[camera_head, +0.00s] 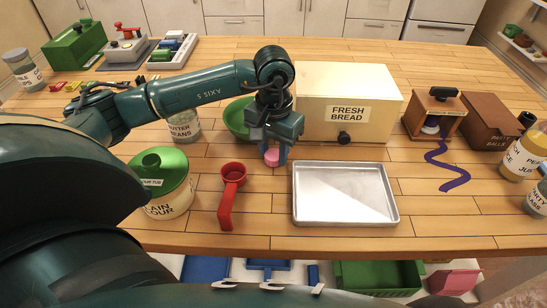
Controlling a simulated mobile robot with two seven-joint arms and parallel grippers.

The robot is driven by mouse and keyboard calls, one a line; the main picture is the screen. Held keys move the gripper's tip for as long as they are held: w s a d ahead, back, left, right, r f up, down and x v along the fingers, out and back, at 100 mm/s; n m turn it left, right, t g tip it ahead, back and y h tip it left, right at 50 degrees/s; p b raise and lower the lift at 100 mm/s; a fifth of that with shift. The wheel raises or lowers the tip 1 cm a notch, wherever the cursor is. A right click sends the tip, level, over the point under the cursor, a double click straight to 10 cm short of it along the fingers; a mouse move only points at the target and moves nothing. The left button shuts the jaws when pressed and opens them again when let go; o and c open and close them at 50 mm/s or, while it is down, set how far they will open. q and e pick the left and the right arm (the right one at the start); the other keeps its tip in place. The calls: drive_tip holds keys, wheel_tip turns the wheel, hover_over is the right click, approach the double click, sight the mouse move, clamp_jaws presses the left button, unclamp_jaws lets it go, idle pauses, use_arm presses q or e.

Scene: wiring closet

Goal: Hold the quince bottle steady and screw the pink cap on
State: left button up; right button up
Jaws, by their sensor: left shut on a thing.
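My left gripper (271,155) is in the middle of the table, in front of the bread box, with its fingers pointing down. It is shut on the pink cap (271,157), which shows between the fingertips close to the tabletop. I cannot tell whether the cap touches the table. A bottle with yellow contents (521,157) stands at the right edge, far from the left gripper. Its label is cut off and partly reads "CE JU", so it may be the quince bottle. Its top is not clear. My right gripper is not in view.
A metal tray (343,166) lies right of the left gripper, with a red scoop (230,190) to its left. The cream bread box (347,82) and green bowl (238,118) stand behind. A wooden dispenser (435,116) and a blue-lidded jar (538,197) are at right.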

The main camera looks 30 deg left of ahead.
sight(274, 154)
use_arm(q)
drive_tip(key=shift+r, duration=0.75)
drive_tip(key=shift+r+p, duration=1.85)
drive_tip(key=shift+r, duration=1.05)
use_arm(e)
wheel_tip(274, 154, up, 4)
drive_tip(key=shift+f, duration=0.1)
use_arm(q)
drive_tip(key=s+d, duration=0.1)
drive_tip(key=d, duration=0.1)
drive_tip(key=s+d+f, duration=0.1)
drive_tip(key=d, duration=0.1)
drive_tip(key=s+d, duration=0.1)
drive_tip(key=d, duration=0.2)
drive_tip(key=shift+s+f, duration=0.2)
drive_tip(key=shift+s, duration=0.15)
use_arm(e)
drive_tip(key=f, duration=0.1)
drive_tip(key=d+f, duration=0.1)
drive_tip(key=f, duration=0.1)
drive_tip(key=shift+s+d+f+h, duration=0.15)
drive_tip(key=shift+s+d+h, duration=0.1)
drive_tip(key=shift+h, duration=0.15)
